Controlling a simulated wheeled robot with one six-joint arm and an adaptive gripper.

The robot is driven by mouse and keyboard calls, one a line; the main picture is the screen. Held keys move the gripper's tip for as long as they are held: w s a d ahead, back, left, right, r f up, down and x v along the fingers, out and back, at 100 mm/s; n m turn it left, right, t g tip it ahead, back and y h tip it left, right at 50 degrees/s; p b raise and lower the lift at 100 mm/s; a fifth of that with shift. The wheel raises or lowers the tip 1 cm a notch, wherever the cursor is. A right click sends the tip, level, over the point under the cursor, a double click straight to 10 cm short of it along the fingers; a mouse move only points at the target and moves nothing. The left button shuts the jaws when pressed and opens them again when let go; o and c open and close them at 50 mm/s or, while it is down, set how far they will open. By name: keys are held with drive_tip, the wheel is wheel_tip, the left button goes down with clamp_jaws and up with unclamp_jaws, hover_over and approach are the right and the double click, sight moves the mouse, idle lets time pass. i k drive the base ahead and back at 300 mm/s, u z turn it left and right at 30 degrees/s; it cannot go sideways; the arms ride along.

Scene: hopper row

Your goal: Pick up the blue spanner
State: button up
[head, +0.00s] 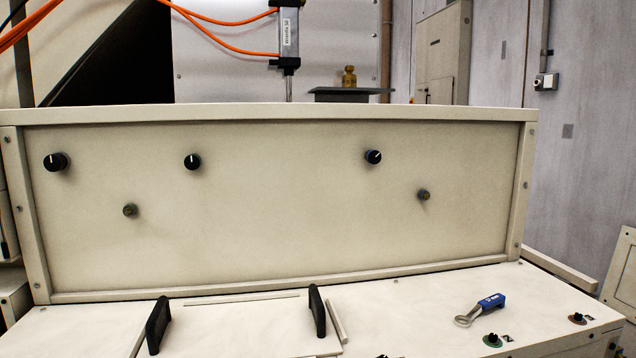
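The blue spanner (484,308) lies on the cream-coloured bench top at the lower right of the head view. Its blue handle points up and to the right, and its metal ring end points down and to the left. Nothing covers it. My gripper does not show in this view.
A panel (290,220) with several dark knobs rises behind the bench top. Two black handles (158,325) stand at the lower left of the spanner. Small knobs (492,340) sit in front and to the right of it. Bare surface lies left of the spanner.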

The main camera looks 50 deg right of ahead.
sight(498, 299)
drive_tip(key=k, duration=1.4)
drive_tip(key=z, duration=0.5)
drive_tip(key=i, duration=0.6)
drive_tip(key=z, duration=0.9)
drive_tip(key=i, duration=0.5)
drive_tip(key=z, duration=0.35)
drive_tip(key=k, duration=0.5)
drive_tip(key=u, duration=0.8)
drive_tip(key=i, duration=0.65)
drive_tip(key=z, duration=1.5)
